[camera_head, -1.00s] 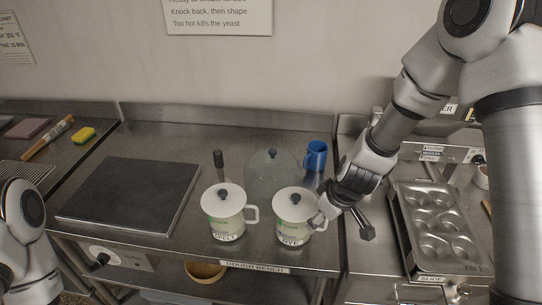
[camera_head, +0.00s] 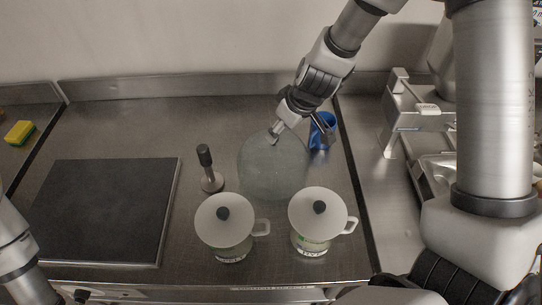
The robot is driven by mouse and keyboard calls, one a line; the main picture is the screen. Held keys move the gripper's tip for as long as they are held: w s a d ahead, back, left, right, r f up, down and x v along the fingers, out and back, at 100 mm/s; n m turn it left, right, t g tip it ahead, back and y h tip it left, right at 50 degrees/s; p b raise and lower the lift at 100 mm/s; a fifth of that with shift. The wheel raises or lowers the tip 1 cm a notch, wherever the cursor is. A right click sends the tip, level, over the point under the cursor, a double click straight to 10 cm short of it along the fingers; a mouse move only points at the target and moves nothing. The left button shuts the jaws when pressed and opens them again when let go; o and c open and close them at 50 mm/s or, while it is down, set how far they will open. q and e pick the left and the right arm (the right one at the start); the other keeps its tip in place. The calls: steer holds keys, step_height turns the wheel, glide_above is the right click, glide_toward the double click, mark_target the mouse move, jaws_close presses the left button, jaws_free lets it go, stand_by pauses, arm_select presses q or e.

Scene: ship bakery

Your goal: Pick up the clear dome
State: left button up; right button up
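The clear dome (camera_head: 262,170) stands on the steel bench behind the two lidded white mugs. It is see-through, and its top knob is hidden by my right gripper. My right gripper (camera_head: 275,131) is at the top of the dome, pointing down and left, with its fingertips around where the knob sits. I cannot tell whether the fingers are closed on the knob. The dome looks upright on the bench. My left gripper is out of the picture; only part of my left arm shows at the lower left edge.
Two lidded white mugs, the left one (camera_head: 223,235) and the right one (camera_head: 318,222), stand close in front of the dome. A blue mug (camera_head: 323,131) is just right of it. A black-handled tool (camera_head: 207,168) stands to the left. A dark slab (camera_head: 105,211) lies further left.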

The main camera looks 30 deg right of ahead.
mark_target(279, 149)
steer(key=b+x, duration=0.3)
steer(key=shift+s+f, duration=0.25)
steer(key=shift+s, duration=0.05)
steer(key=shift+w+a+f+b, duration=0.2)
steer(key=shift+w+f+b, duration=0.45)
steer(key=shift+w+f, duration=0.3)
steer(key=shift+s+r, duration=0.1)
steer(key=shift+r, duration=0.1)
steer(key=shift+s+r, duration=0.1)
steer(key=shift+s, duration=0.1)
steer(key=shift+c, duration=1.4)
steer(key=shift+s, duration=0.1)
steer(key=c, duration=0.5)
jaws_close()
